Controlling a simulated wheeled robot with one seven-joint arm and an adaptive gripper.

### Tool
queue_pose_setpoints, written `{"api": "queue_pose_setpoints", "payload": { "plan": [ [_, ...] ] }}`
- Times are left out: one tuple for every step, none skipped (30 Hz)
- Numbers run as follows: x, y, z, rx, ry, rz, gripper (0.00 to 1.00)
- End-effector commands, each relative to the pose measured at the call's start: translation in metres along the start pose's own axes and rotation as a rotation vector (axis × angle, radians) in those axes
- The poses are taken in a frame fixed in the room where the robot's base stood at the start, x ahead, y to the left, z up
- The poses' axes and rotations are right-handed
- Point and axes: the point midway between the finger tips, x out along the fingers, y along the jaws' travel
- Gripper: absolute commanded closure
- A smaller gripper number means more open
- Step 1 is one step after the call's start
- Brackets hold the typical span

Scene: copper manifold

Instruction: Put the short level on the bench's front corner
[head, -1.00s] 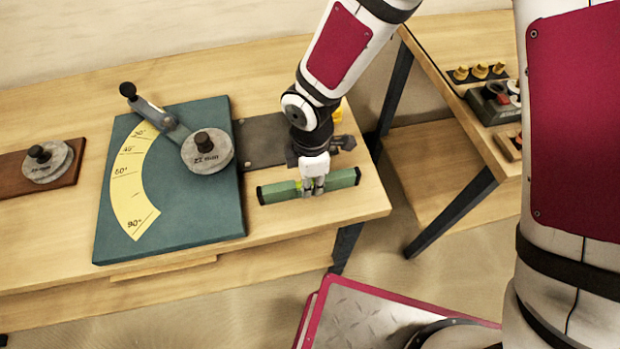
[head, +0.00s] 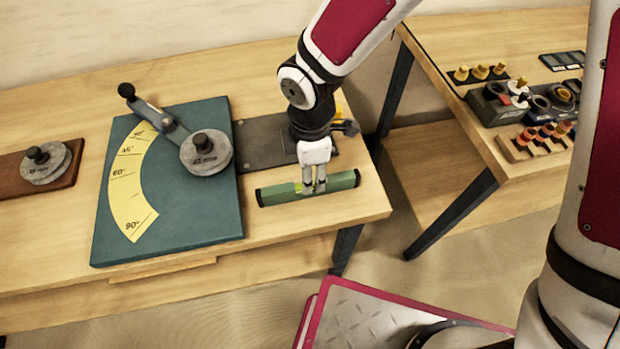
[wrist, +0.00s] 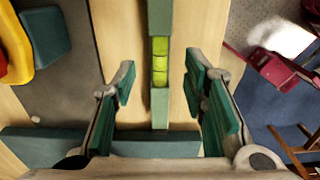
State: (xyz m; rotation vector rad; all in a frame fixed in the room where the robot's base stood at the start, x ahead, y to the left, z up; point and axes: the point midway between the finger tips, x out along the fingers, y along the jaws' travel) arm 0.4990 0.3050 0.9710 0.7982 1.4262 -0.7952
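The short level (head: 275,194) is a green bar with dark end caps and a yellow-green vial. It lies flat near the front edge of the bench (head: 290,226), close to the right front corner (head: 378,207). My gripper (head: 314,187) is over the level's middle. In the wrist view my gripper (wrist: 160,85) is open, with one teal-padded finger on each side of the level (wrist: 160,108) and a visible gap on both sides. How far the fingertips are above the bench is hard to tell.
A teal bending board (head: 190,225) with a yellow angle scale stands left of the level. A dark grey plate (head: 262,142) lies behind it. A second bench (head: 480,150) with fittings stands right, across a gap. Clear wood surrounds the level's right end.

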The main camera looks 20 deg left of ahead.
Motion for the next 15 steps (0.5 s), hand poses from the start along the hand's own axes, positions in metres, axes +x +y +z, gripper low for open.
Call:
{"api": "queue_pose_setpoints", "payload": {
  "plan": [
    [-0.012, 0.002, 0.001, 0.002, 0.0, 0.006, 0.6],
    [-0.018, 0.002, 0.001, 0.002, 0.001, 0.007, 0.6],
    [-0.027, 0.002, 0.001, 0.002, 0.001, 0.005, 0.6],
    [-0.033, 0.001, 0.001, 0.001, 0.0, 0.006, 0.6],
    [-0.038, 0.001, 0.001, 0.001, 0.0, 0.005, 0.6],
    [-0.045, 0.001, 0.001, 0.002, 0.0, 0.005, 0.6],
    [-0.05, 0.001, 0.001, 0.001, 0.0, 0.004, 0.6],
    [-0.054, 0.001, 0.0, 0.001, 0.0, 0.004, 0.6],
    [-0.06, 0.001, 0.001, 0.001, 0.0, 0.003, 0.6],
    [-0.063, 0.001, 0.001, 0.001, 0.0, 0.003, 0.6],
    [-0.066, 0.001, 0.0, 0.0, 0.0, 0.003, 0.6],
    [-0.07, 0.001, 0.0, 0.0, 0.0, 0.002, 0.6],
    [-0.072, 0.0, 0.0, 0.0, 0.0, 0.002, 0.6],
    [-0.073, 0.0, 0.0, 0.0, 0.0, 0.002, 0.6],
    [-0.075, 0.0, 0.0, 0.0, 0.0, 0.001, 0.6]
  ]
}}
